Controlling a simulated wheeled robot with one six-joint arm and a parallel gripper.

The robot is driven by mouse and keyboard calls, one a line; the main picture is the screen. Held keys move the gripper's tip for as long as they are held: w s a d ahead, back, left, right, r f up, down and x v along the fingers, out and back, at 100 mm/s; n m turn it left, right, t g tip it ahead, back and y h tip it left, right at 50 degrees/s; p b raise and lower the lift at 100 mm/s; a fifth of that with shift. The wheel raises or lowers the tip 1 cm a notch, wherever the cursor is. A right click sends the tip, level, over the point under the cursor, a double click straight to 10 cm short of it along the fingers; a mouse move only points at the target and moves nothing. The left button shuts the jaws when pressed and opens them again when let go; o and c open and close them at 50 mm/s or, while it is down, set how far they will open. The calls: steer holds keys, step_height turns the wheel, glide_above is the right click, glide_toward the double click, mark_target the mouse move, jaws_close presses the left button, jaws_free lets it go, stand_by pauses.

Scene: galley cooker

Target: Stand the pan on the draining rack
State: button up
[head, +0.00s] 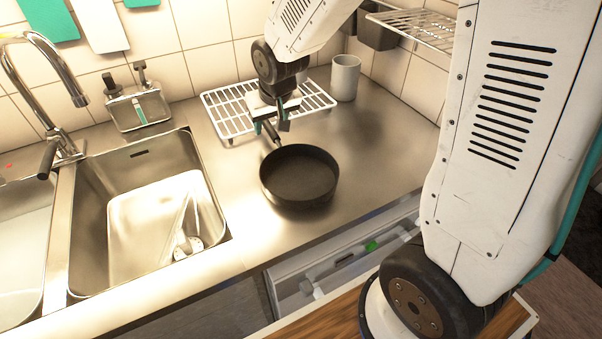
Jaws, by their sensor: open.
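The black pan (299,177) sits flat on the steel counter, with its short dark handle (271,130) pointing back toward the rack. My gripper (271,127) is open above the handle end, its fingers pointing down. I cannot tell whether the fingers touch the handle or straddle it. The white wire draining rack (317,97) lies on the counter behind the pan, against the tiled wall. My gripper and wrist hide the middle of the rack. Nothing is seen standing on it.
A grey cup (345,77) stands right of the rack. A sink (140,213) with a white item in it is at left, with a faucet (45,65). A caddy (138,109) stands behind the sink. A wire shelf (418,27) is on the right wall. Counter right of the pan is clear.

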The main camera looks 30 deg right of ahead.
steer(key=shift+x, duration=1.05)
jaws_close()
steer(key=shift+r, duration=0.2)
